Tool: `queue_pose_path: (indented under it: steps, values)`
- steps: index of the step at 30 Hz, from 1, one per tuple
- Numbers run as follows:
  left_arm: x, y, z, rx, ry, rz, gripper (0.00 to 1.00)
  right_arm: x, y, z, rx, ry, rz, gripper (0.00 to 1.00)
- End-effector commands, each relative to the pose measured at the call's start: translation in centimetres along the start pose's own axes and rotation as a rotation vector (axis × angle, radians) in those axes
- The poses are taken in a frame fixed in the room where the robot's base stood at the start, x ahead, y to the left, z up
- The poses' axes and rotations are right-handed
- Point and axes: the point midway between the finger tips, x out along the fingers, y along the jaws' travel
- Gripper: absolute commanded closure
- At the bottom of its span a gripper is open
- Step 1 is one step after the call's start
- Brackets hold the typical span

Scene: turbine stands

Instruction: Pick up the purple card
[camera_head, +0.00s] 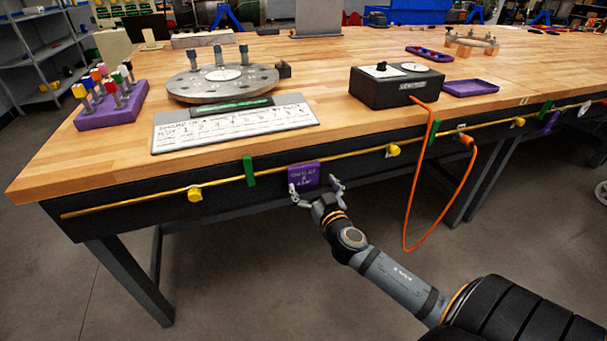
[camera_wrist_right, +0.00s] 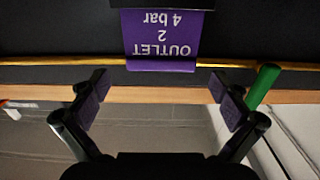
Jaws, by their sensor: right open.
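The purple card (camera_head: 303,175) hangs on the dark front side of the workbench, at the yellow line. In the right wrist view the purple card (camera_wrist_right: 161,42) shows upside-down white text reading "OUTLET 2 4 bar". My right gripper (camera_head: 316,191) is in front of the card with its fingers spread to either side of it. In the right wrist view my right gripper (camera_wrist_right: 163,92) is open and empty, and the card lies beyond the fingertips, between them. I cannot tell if any finger touches the card. My left gripper is not in view.
A yellow line (camera_head: 345,160) with yellow knobs and green handles runs along the bench front; one green handle (camera_head: 248,171) is left of the card. An orange hose (camera_head: 411,190) hangs to the right. The wooden bench top (camera_head: 340,125) holds a black box (camera_head: 397,86) and a purple rack (camera_head: 112,107).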

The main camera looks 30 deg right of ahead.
Motion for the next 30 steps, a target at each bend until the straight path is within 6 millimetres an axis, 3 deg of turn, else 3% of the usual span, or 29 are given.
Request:
queue_pose_path:
  steps: [3,8,18,25,30]
  values:
    - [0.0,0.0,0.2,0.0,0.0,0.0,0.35,1.3,0.0,-0.1,0.003,0.0,0.0,0.0]
    - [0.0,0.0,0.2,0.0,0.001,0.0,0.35,1.8,0.0,0.0,0.0,-0.001,0.0,0.0]
    - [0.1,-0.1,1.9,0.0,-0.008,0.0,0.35,6.6,-0.2,0.1,0.001,-0.001,-0.001,0.0]
    - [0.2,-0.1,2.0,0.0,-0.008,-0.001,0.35,6.7,-0.2,0.2,-0.001,-0.002,-0.002,0.0]
    - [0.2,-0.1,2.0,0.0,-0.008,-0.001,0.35,6.7,-0.2,0.2,-0.001,-0.002,-0.002,0.23]
